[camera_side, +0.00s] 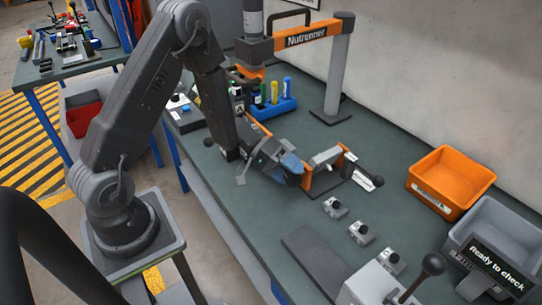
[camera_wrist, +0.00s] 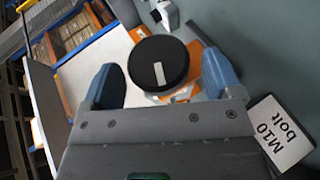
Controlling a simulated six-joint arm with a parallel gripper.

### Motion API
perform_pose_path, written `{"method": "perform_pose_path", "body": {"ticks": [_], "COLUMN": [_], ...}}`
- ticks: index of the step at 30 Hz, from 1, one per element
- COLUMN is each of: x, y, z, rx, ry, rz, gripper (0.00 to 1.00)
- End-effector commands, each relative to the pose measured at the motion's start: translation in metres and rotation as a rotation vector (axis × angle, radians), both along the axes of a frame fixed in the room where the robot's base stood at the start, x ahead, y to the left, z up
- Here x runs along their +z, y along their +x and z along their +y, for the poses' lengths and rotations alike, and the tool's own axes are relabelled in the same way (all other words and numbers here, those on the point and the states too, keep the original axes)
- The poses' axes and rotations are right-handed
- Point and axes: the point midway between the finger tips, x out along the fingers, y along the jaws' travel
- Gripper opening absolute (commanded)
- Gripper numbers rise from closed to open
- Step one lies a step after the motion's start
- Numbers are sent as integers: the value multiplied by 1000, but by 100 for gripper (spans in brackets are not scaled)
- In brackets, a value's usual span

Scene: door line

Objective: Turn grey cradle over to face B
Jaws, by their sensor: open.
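The grey cradle (camera_side: 325,157) sits between two orange uprights (camera_side: 308,181) on the bench in the side view. No face letter is readable on it. My gripper (camera_side: 291,169) is at the near left upright, its blue fingers pointing at it. In the wrist view my gripper (camera_wrist: 160,88) is open, with one blue finger on each side of a round black knob (camera_wrist: 158,63) with a white mark. The fingers look apart from the knob. In the side view my gripper hides this knob.
The orange Nutrunner arm (camera_side: 306,36) on its grey post is behind. A blue rack (camera_side: 272,106) stands behind my wrist. Several small switch boxes (camera_side: 335,208), an orange bin (camera_side: 450,182) and a grey bin (camera_side: 497,226) lie to the right. An M10 bolt card (camera_wrist: 283,133) shows in the wrist view.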

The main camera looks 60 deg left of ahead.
Motion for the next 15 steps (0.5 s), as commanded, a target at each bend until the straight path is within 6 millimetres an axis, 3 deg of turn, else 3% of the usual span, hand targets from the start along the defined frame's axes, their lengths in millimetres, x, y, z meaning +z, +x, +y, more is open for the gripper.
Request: {"method": "perform_pose_path", "body": {"ticks": [9, 15], "x": [31, 47], "y": [-27, -40], "z": [59, 87], "rx": [9, 4], "ry": [1, 1], "rz": [-3, -3], "gripper": [84, 84]}}
